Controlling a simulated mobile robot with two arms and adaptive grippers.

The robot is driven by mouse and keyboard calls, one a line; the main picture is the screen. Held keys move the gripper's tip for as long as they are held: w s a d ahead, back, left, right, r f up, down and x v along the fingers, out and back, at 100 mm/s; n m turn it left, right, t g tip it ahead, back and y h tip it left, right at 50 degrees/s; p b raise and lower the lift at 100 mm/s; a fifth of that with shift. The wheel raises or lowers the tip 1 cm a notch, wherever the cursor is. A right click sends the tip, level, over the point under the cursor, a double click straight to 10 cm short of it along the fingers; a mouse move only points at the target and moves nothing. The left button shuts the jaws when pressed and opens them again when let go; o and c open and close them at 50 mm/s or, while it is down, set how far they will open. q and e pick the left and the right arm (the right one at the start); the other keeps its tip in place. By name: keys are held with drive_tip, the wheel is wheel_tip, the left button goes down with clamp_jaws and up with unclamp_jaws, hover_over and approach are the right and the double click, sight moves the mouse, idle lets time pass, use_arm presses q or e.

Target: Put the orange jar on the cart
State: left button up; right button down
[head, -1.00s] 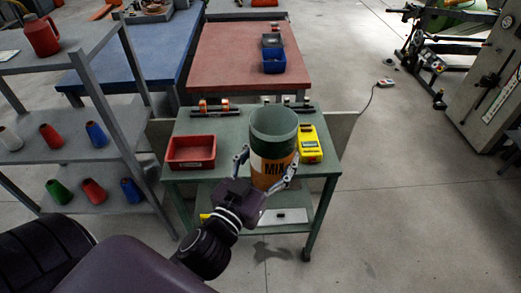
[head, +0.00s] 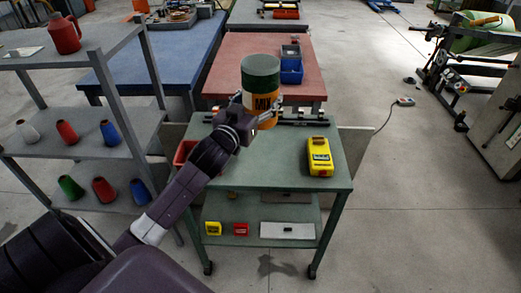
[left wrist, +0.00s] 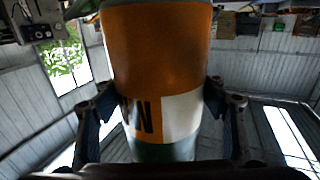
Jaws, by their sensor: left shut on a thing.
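The orange jar (head: 262,93) has a green upper part and a white label with dark letters. My left gripper (head: 259,101) is shut on it, with one finger on each side. In the head view the jar is upright and appears over the back edge of the green cart (head: 262,160); I cannot tell its height above the cart. In the left wrist view the jar (left wrist: 157,50) fills the middle between both fingers (left wrist: 160,100). My left arm hides part of the cart's left side. My right gripper is not in view.
A yellow device (head: 319,157) lies on the cart's right side and a red bin (head: 183,152) at its left, partly hidden. Dark rails run along the back. The cart's middle is clear. A grey shelf (head: 130,128) stands left; a red table (head: 225,70) stands behind.

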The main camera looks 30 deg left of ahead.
use_arm(q)
wheel_tip(320, 180, down, 16)
drive_tip(key=shift+f+b, duration=0.15)
drive_tip(key=shift+b, duration=0.55)
drive_tip(key=shift+f, duration=0.2)
drive_tip(key=shift+f, duration=0.1)
drive_tip(key=o, duration=1.3)
